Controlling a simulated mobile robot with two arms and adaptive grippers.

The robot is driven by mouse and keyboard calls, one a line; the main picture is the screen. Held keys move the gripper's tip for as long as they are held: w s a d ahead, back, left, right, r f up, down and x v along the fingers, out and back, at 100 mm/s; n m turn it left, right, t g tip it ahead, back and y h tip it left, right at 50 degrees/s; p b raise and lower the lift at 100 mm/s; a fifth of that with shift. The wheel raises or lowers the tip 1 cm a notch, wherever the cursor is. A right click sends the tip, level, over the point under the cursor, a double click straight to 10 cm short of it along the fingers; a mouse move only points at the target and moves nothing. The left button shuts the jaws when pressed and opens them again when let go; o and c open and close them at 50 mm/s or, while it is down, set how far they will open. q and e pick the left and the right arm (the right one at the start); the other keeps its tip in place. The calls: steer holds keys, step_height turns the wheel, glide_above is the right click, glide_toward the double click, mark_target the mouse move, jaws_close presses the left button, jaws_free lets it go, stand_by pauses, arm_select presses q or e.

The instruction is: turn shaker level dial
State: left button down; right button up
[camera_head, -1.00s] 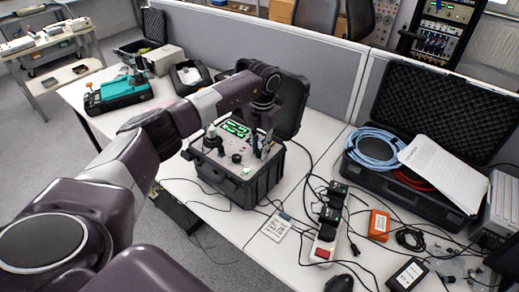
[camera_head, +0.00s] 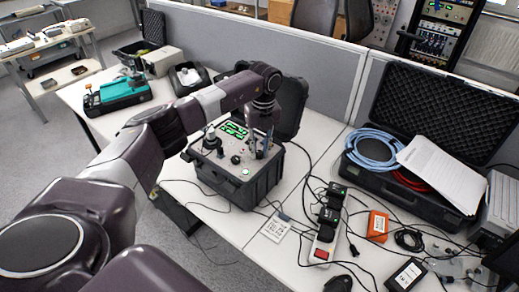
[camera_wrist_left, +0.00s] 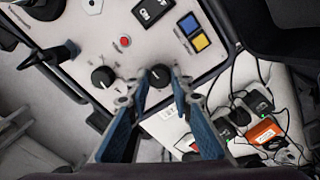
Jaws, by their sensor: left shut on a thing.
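The shaker unit is a black case (camera_head: 240,187) with a pale control panel (camera_head: 225,150) and green-lit displays (camera_head: 234,129), standing open on the white table. The panel also shows in the left wrist view (camera_wrist_left: 80,35). My left gripper (camera_head: 262,152) reaches down onto the panel's right part. In the left wrist view its blue-grey fingers (camera_wrist_left: 159,82) are shut on a black dial (camera_wrist_left: 159,73), one on each side. A second black dial (camera_wrist_left: 102,77) sits left of it, free. The panel's labels are too small to read. My right gripper is in no view.
A red button (camera_wrist_left: 125,41) and yellow (camera_wrist_left: 200,42) and blue (camera_wrist_left: 188,24) switches lie near the held dial. Cables and a power strip (camera_head: 324,245) lie right of the unit. An open case with blue cable (camera_head: 371,148) stands further right. A grey partition stands behind.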

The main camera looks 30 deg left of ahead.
mark_target(261, 151)
arm_select(q)
steer(key=n, duration=0.2)
steer(key=n+p, duration=0.1)
steer(key=n, duration=0.1)
steer(key=shift+w+r+n, duration=0.15)
steer(key=shift+n, duration=0.15)
steer(key=shift+a+n+p, duration=0.1)
steer(key=shift+n+p, duration=0.6)
steer(key=shift+n, duration=1.4)
steer(key=c, duration=1.7)
jaws_free()
steer(key=r, duration=1.1)
steer(key=shift+w+r, duration=0.3)
steer(key=shift+r, duration=0.1)
